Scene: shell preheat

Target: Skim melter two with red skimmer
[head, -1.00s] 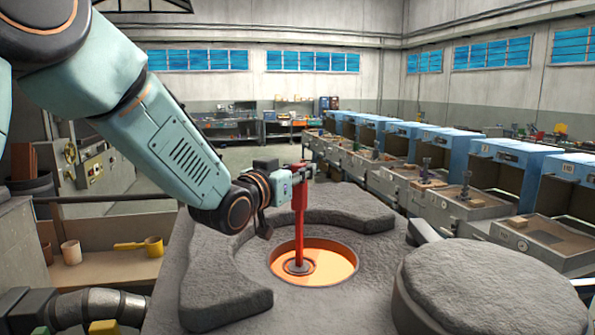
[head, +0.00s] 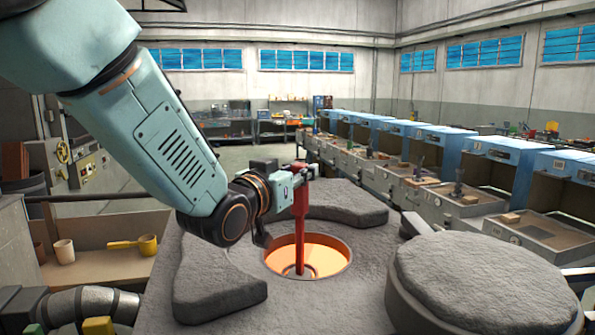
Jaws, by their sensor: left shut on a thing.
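My left gripper (head: 302,171) is shut on the upper end of the red skimmer (head: 300,225). The skimmer hangs upright, and its lower end is inside the round glowing orange opening (head: 332,258) of the grey melter (head: 345,302). A curved outline shows around the foot of the skimmer. I cannot tell how deep its head sits in the melt. No number for this melter can be read. My right gripper is not in view.
A thick round grey lid (head: 480,262) stands to the right of the opening. Raised grey curved blocks (head: 215,285) border it at the left and back. A yellow ladle (head: 140,244) and a pale cup (head: 64,251) rest on a shelf at left. Blue booths (head: 497,150) line the right.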

